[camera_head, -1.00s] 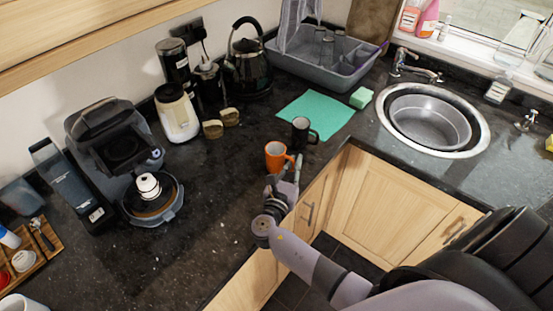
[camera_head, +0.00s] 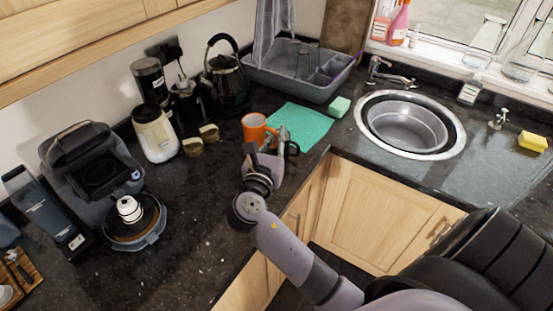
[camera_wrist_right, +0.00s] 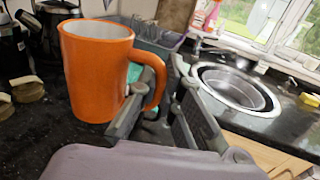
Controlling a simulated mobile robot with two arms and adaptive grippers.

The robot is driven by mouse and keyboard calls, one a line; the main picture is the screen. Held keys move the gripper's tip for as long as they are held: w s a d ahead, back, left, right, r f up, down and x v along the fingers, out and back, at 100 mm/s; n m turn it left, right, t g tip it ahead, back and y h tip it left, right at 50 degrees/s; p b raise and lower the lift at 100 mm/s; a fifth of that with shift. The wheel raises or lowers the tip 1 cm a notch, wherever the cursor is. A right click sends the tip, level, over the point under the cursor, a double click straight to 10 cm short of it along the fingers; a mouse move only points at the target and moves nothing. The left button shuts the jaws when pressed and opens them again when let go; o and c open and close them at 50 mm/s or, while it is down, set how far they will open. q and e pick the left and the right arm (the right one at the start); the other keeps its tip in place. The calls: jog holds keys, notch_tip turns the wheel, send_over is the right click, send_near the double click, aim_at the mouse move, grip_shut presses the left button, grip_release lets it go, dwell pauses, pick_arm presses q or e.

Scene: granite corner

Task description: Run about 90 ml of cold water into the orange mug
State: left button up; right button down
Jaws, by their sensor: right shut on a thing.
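The orange mug (camera_head: 255,128) is upright, and my right gripper (camera_head: 266,160) is shut on its handle. The wrist view shows the mug (camera_wrist_right: 98,75) large at the left, with the handle at the fingers (camera_wrist_right: 165,105). The mug appears raised a little above the dark counter. I cannot see inside it well enough to tell its contents. The tap (camera_head: 388,72) stands behind the round metal sink basin (camera_head: 405,127), right of the mug. The basin (camera_wrist_right: 238,85) also shows in the wrist view. My left gripper is not in view.
A green mat (camera_head: 305,122) and green sponge (camera_head: 339,107) lie between mug and sink. A kettle (camera_head: 226,85) and grey dish rack (camera_head: 300,72) stand behind. A yellow sponge (camera_head: 533,141) lies at the right.

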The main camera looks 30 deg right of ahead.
jog(key=shift+r, duration=2.4)
